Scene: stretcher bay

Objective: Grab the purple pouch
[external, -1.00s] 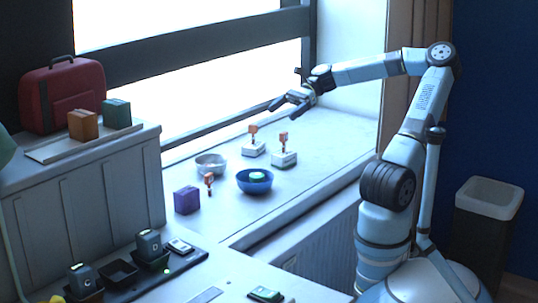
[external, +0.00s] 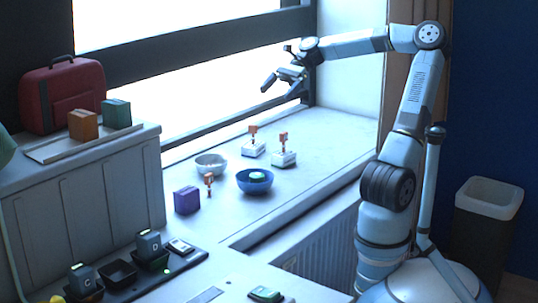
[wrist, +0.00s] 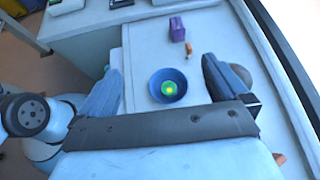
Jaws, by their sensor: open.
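The purple pouch (external: 187,200) is a small upright block on the windowsill, at the left end near the grey cabinet. It also shows in the wrist view (wrist: 177,29), at the top, beyond my fingertips. My gripper (external: 279,79) is open and empty, high above the sill in front of the window, up and to the right of the pouch. In the wrist view its two fingers (wrist: 160,82) stand wide apart, with the blue bowl (wrist: 168,86) far below between them. Nothing is between the fingers.
A small orange-topped item (external: 209,183) stands just right of the pouch. A silver bowl (external: 211,164), the blue bowl with a green thing inside, and two white blocks with orange tops (external: 284,158) share the sill. The grey cabinet (external: 90,190) rises at the left.

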